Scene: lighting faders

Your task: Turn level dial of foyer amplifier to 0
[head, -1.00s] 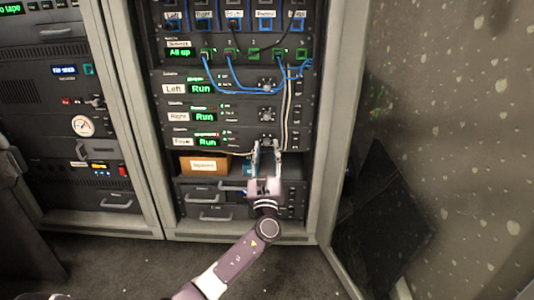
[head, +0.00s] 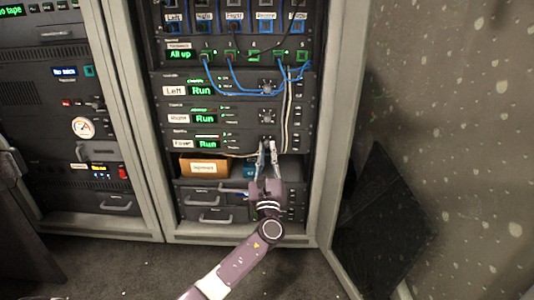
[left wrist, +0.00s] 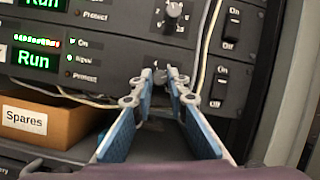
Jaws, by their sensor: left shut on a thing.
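The foyer amplifier (head: 228,144) is the lowest of three similar black units in the open rack, with a "Foyer" label (head: 183,143) and a green "Run" display (head: 208,144). In the left wrist view, its display (left wrist: 35,59) and its On, Signal and Protect lamps are left of my fingers. Its level dial (left wrist: 160,76) is between the fingertips and mostly hidden, so its pointer cannot be read. My left gripper (head: 267,147) is shut on the dial from the front; its fingertips also show in the left wrist view (left wrist: 160,80). My right gripper is not in view.
The right amplifier's dial (left wrist: 174,10) sits just above. A rocker switch (left wrist: 218,87) and hanging pale cables (left wrist: 205,45) are close on the right. A "Spares" box (left wrist: 45,120) stands in the bay below. The glass rack door (head: 385,215) stands open on the right.

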